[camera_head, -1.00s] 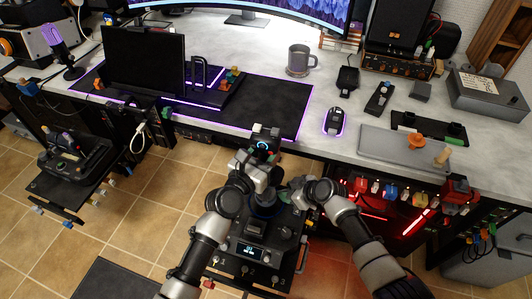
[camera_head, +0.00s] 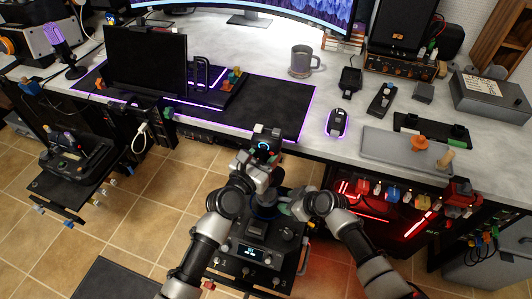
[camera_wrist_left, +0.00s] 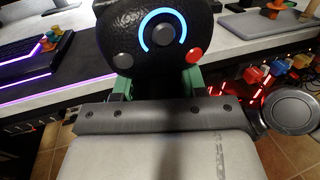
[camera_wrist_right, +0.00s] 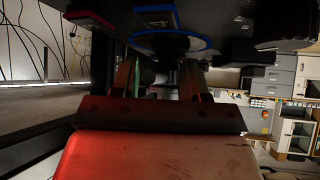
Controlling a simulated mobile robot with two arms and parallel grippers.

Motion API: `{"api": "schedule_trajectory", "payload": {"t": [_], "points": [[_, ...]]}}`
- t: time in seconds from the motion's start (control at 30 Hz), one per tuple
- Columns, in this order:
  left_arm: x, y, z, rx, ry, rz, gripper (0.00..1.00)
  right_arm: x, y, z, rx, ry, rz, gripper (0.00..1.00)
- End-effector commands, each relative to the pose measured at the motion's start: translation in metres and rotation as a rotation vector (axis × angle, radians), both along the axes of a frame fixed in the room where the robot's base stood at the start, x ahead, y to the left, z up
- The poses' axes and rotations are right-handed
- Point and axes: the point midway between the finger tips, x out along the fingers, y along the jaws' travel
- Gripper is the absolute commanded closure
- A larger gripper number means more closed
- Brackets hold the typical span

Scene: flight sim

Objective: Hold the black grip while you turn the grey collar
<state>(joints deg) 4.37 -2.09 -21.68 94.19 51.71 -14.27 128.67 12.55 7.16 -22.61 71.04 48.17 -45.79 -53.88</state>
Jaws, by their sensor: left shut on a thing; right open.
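The black grip (camera_head: 266,138), with a lit blue ring on its head, stands upright on the joystick base (camera_head: 252,250). It also fills the top of the left wrist view (camera_wrist_left: 112,38), with a grey and a red button. My left gripper (camera_head: 262,160) is shut on the grip, its green pads at either side. My right gripper (camera_head: 284,208) is open beside the lower part of the stick, just above the base. In the right wrist view its fingers (camera_wrist_right: 160,80) stand apart below a dark round part with a blue ring (camera_wrist_right: 172,42). I cannot make out the grey collar clearly.
The desk edge lies behind the stick, with a dark mat (camera_head: 280,105) on top. Red-lit gear (camera_head: 385,195) stands under the desk at right. A second control unit (camera_head: 75,155) is at left. Tiled floor (camera_head: 150,205) is open between them.

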Motion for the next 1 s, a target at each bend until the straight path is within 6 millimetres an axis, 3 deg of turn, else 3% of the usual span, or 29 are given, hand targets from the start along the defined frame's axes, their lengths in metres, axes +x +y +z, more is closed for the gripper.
{"api": "schedule_trajectory", "payload": {"t": [1.0], "points": [[-0.001,0.0,-0.003,0.002,0.006,-0.002,0.92,-0.024,0.014,0.005,0.002,-0.002,0.0,0.55]]}}
